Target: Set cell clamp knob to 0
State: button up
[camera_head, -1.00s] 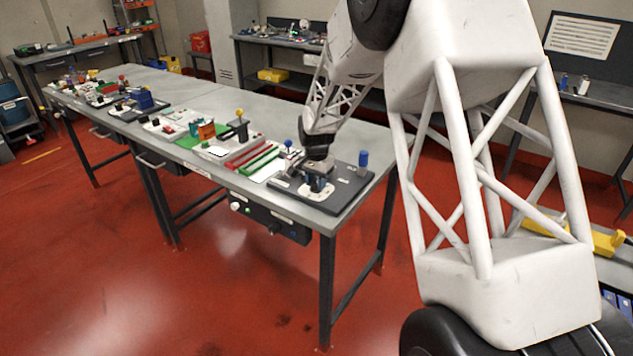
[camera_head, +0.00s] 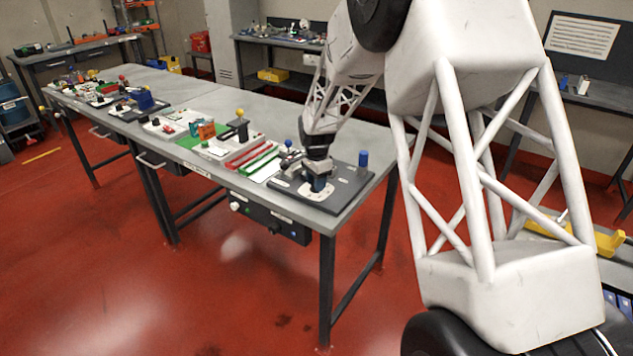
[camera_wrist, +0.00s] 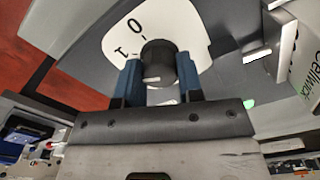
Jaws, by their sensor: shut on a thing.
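The cell clamp knob (camera_wrist: 158,60) is a dark round knob on a white dial plate (camera_wrist: 185,22). The plate carries an "O" mark and an "I" mark to the knob's upper left in the wrist view. A small pale mark shows low on the knob; I cannot tell which label the knob points to. My gripper (camera_wrist: 160,80) has its two blue fingers on either side of the knob, shut on it. In the head view my gripper (camera_head: 318,184) points down at the dark board (camera_head: 343,196) at the near end of the bench, hiding the knob.
A blue post (camera_head: 363,159) stands on the board, right of my gripper. Red and green strips (camera_head: 258,158) and other coloured parts lie to the left along the bench (camera_head: 215,100). The bench's front edge is close to the board. A white lettered block (camera_wrist: 302,60) is at the right in the wrist view.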

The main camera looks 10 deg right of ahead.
jog(key=shift+m, duration=3.2)
jog(key=shift+m, duration=2.8)
jog(key=shift+m, duration=0.7)
jog(key=o, duration=0.8)
